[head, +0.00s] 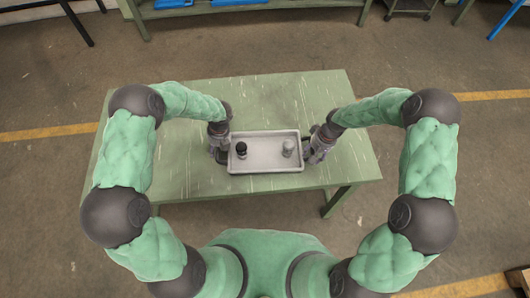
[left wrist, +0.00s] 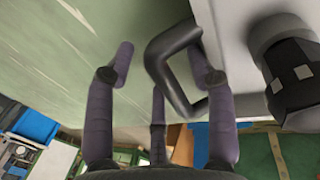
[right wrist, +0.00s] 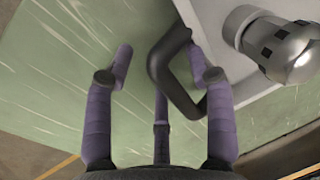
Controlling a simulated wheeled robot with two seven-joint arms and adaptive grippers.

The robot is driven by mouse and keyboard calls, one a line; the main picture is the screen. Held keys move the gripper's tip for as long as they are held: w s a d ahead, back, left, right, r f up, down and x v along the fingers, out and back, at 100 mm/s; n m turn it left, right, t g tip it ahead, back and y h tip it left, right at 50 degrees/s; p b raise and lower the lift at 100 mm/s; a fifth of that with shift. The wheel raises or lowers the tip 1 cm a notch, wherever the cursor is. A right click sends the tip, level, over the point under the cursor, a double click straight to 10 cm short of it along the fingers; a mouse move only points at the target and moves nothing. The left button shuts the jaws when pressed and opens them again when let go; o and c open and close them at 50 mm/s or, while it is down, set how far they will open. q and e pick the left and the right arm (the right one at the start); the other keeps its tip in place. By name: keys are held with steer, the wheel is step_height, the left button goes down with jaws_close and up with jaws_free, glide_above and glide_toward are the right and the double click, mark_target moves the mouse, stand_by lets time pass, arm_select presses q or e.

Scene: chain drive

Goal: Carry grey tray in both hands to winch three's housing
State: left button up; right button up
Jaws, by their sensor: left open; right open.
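The grey tray (head: 265,166) rests on the green table between my two grippers. It holds a dark part (head: 241,150) on the left and a silver part (head: 288,149) on the right. My left gripper (head: 221,151) is at the tray's left end; in the left wrist view its open fingers (left wrist: 165,68) stand on either side of a dark tray handle (left wrist: 160,60). My right gripper (head: 312,154) is at the right end; in the right wrist view its open fingers (right wrist: 160,70) straddle the other dark handle (right wrist: 165,75). No winch housing can be made out.
The green table (head: 180,180) is otherwise bare around the tray. Another green bench (head: 250,8) with blue items stands at the back. A small cart (head: 410,8) is at the back right. Open concrete floor (head: 300,50) with yellow lines lies around the table.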

arm_select(q)
jaws_close()
arm_select(e)
jaws_close()
arm_select(q)
steer(key=shift+w+r, duration=0.1)
steer(key=shift+r, duration=0.15)
arm_select(e)
steer(key=shift+r, duration=0.2)
